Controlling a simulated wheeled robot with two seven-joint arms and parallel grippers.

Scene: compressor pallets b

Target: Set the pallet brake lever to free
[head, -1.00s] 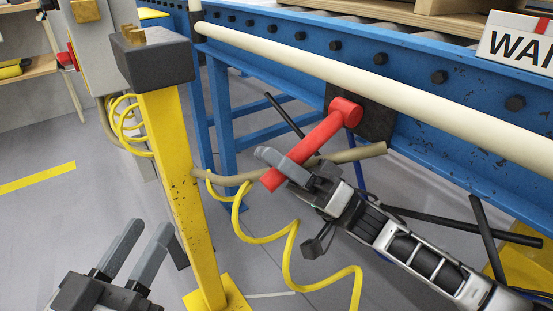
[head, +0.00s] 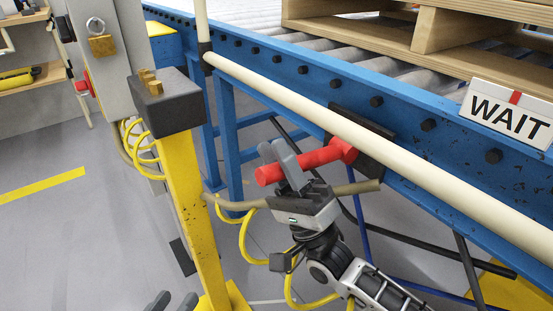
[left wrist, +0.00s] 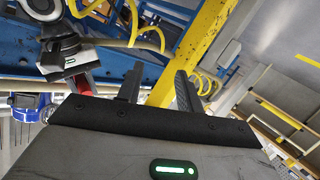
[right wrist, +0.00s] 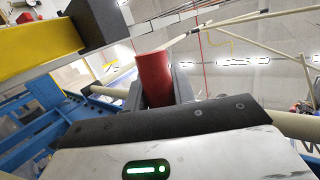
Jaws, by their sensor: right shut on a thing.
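The brake lever is a red bar (head: 325,157) on a black plate (head: 372,140) on the blue conveyor side. It points left from its pivot, nearly level and tipped slightly down. My right gripper (head: 279,151) is shut on the lever near its free end, with the fingers across the bar. The right wrist view shows the red bar (right wrist: 153,78) between both fingers. My left gripper (head: 174,299) is at the bottom edge, mostly cut off. In the left wrist view its fingers (left wrist: 158,86) are apart with nothing between them.
A cream rail (head: 380,130) runs along the conveyor above the lever. A yellow post (head: 185,190) with a dark box (head: 168,108) and coiled yellow cable stands left. A WAIT sign (head: 507,112) is at right; a wooden pallet (head: 460,45) lies on the rollers.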

